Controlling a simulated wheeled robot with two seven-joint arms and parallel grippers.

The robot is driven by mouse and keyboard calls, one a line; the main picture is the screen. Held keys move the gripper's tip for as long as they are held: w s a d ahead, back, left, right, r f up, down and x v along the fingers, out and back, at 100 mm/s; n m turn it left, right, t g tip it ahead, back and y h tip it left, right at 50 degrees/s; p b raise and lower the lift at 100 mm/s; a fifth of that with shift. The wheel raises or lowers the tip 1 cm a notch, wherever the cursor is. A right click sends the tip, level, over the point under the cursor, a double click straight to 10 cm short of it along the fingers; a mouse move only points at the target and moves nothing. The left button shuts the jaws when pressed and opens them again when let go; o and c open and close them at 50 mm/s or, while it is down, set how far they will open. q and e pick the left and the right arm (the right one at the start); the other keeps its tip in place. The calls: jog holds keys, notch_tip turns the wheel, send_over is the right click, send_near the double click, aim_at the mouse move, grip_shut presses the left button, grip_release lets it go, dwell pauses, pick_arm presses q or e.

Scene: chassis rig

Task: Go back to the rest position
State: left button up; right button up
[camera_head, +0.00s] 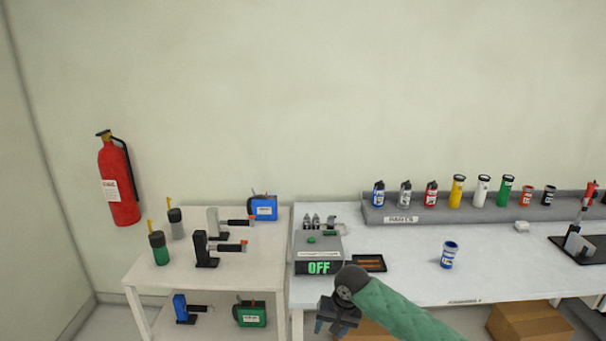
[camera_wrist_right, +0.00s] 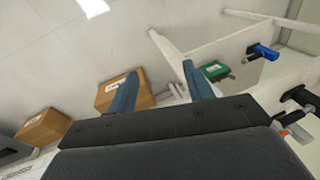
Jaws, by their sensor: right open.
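My right gripper (camera_head: 337,326) is in front of the workbench's front edge, below the grey box that reads OFF, in the head view. Its green-sleeved arm comes in from the lower right. In the right wrist view its two blue fingers (camera_wrist_right: 158,88) stand apart with nothing between them, so it is open and empty. Its fingers point over the floor and lower shelf area. My left gripper is in neither view.
The workbench (camera_head: 400,290) carries the OFF box (camera_head: 319,252), a dark tray (camera_head: 369,263) and a blue-white can (camera_head: 449,255). A white side table (camera_head: 195,275) holds tools at the left. Cardboard boxes (camera_head: 528,322) stand below the bench. A fire extinguisher (camera_head: 118,182) hangs on the wall.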

jog(key=s+d+f+t, duration=0.1)
jog(key=s+f, duration=0.2)
jog(key=f, duration=0.8)
jog(key=s+d+f+n, duration=0.1)
jog(key=s+f, duration=0.2)
jog(key=f, duration=0.7)
jog(key=s+d+f+t, duration=0.1)
jog(key=s+f, duration=0.3)
jog(key=f, duration=0.7)
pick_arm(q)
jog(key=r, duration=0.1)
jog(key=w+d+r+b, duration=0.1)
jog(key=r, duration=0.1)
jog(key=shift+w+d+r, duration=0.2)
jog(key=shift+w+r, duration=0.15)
pick_arm(e)
jog(key=s+d+f, duration=0.3)
jog(key=s+f, duration=0.5)
jog(key=s, duration=0.3)
jog(key=s+d+f+n+h, duration=0.1)
jog(key=s+d+f, duration=0.2)
jog(key=s+f, duration=0.5)
jog(key=s+d+f+n+g+h, duration=0.1)
jog(key=s+d+f, duration=0.2)
jog(key=s+f, duration=0.5)
jog(key=s, duration=0.5)
jog(key=shift+s+f, duration=0.3)
jog(key=shift+f, duration=0.1)
